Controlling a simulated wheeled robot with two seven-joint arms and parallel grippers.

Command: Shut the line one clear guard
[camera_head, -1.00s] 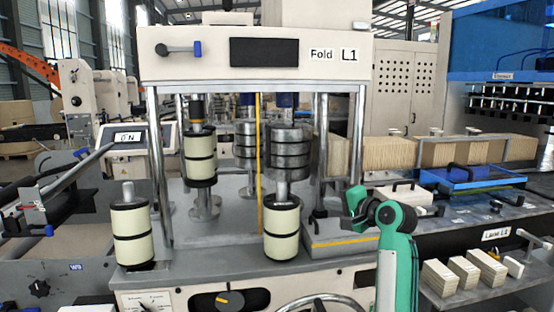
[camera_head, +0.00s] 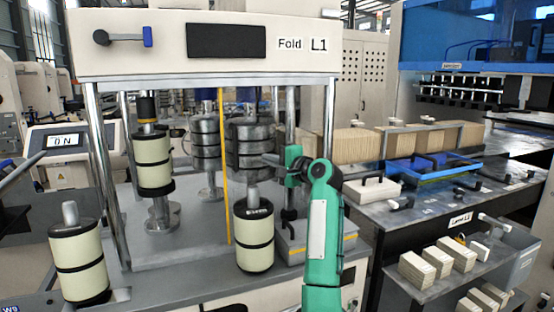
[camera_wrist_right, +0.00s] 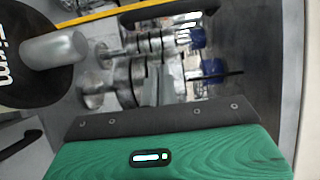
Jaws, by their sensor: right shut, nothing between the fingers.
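The Fold L1 machine (camera_head: 210,45) stands in front of me, with an open-looking bay between its metal posts. A thin yellow upright strip (camera_head: 225,165) stands in the bay; it may be the edge of the clear guard, but I cannot make out the pane itself. A yellow edge also shows in the wrist view (camera_wrist_right: 95,17). My right gripper (camera_head: 268,159) is shut and empty, in front of the steel rollers at the bay's right side. I cannot tell whether it touches anything. My left gripper is not in view.
Cream rolls (camera_head: 254,240) stand on spindles at the machine's front, close below my right gripper. Steel rollers (camera_head: 250,145) are behind it. A bench with a blue tray (camera_head: 430,168) and brown folded stacks (camera_head: 350,147) lies to the right. A screen (camera_head: 62,140) reads ON.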

